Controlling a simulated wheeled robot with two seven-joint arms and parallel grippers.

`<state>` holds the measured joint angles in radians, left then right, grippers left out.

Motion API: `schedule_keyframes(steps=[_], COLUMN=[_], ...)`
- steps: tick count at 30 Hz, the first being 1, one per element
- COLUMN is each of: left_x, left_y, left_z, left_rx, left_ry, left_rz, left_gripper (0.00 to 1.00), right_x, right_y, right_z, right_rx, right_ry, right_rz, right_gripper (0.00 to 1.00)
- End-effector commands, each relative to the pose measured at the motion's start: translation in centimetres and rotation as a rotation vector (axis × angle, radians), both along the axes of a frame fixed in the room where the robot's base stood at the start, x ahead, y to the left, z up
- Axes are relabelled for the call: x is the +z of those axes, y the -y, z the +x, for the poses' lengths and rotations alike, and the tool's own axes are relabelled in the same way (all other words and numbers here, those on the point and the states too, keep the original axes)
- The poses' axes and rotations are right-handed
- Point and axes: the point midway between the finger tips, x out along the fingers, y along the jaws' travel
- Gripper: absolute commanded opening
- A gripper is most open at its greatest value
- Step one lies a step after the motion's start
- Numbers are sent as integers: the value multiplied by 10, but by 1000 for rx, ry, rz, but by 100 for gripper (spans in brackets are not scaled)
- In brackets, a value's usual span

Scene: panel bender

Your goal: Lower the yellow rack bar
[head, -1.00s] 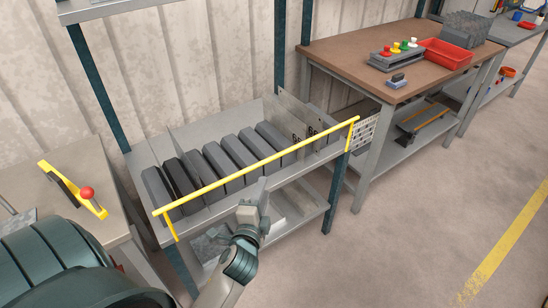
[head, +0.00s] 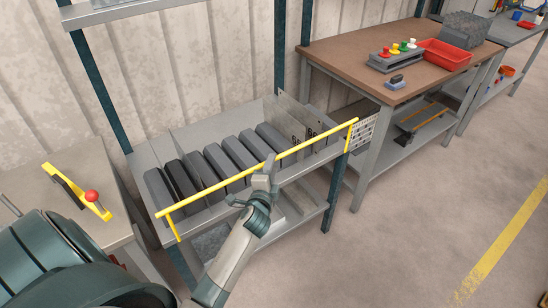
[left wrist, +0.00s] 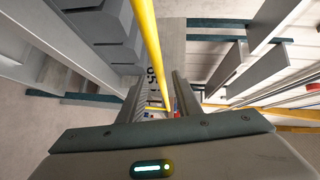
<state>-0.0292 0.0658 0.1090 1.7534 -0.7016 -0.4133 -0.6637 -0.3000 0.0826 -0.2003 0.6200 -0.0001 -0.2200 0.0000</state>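The yellow rack bar (head: 228,186) runs along the front of the rack shelf, above the shelf edge, with a short bent end at each side. My left gripper (head: 270,168) is at the bar, a little right of its middle. In the left wrist view the bar (left wrist: 150,40) runs from the top toward the gap between the fingers (left wrist: 158,98). The fingers stand apart, and I cannot tell whether they touch the bar. My right gripper is out of view.
Several dark grey blocks (head: 221,160) stand on the rack shelf behind the bar, with upright plates beside them. A workbench (head: 410,81) with a red bin (head: 446,54) stands right. A bench (head: 60,213) with a yellow-framed, red-knobbed device is left. The floor in front is clear.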

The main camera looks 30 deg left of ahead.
Motion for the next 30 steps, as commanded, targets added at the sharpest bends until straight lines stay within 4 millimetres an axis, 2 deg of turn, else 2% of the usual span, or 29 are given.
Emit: schedule_keyframes(steps=[3,9,22,26,30], left_x=[-1,-5,-6,-6,-6], left_y=[-7,-14,-16,-16,-16], left_z=[18,35,40,40,40], left_rx=[1,0,0,0,0], left_ry=[0,0,0,0,0], left_rz=[-1,0,0,-1,-1], left_gripper=[31,31,31,0,0], right_x=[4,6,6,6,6], right_y=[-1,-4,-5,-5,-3], right_z=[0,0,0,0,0], right_rx=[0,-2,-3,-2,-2], right_ry=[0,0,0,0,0], right_rz=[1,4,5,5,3], right_gripper=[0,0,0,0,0])
